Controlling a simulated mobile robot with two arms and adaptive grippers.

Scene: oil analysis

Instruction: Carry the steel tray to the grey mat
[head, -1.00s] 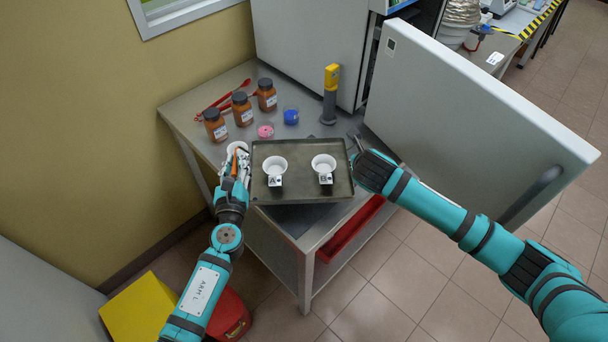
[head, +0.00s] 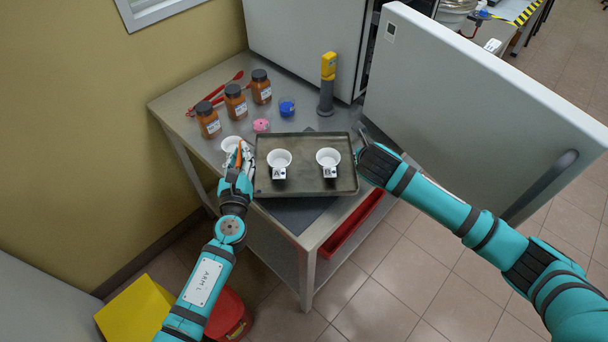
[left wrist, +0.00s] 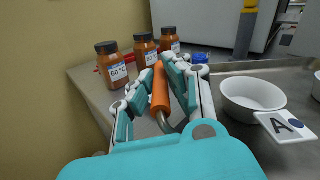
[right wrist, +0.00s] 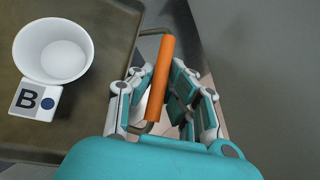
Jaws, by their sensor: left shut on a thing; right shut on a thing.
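The steel tray (head: 306,184) is held roughly level over the front of the metal table, with two white bowls on it, bowl A (head: 279,158) and bowl B (head: 328,157). My left gripper (head: 238,160) is shut on the tray's left orange handle (left wrist: 160,88). My right gripper (head: 364,150) is shut on the right orange handle (right wrist: 161,78). The grey mat (head: 298,217) lies on the table, its front part showing below the tray; the tray hides much of it. I cannot tell how high the tray is above it.
Brown bottles (head: 235,102), red tongs (head: 214,93), a pink dish (head: 261,126), a blue dish (head: 287,106) and a yellow-topped device (head: 327,85) stand behind the tray. A white dish (head: 231,144) is by my left gripper. An open oven door (head: 480,110) extends along the right.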

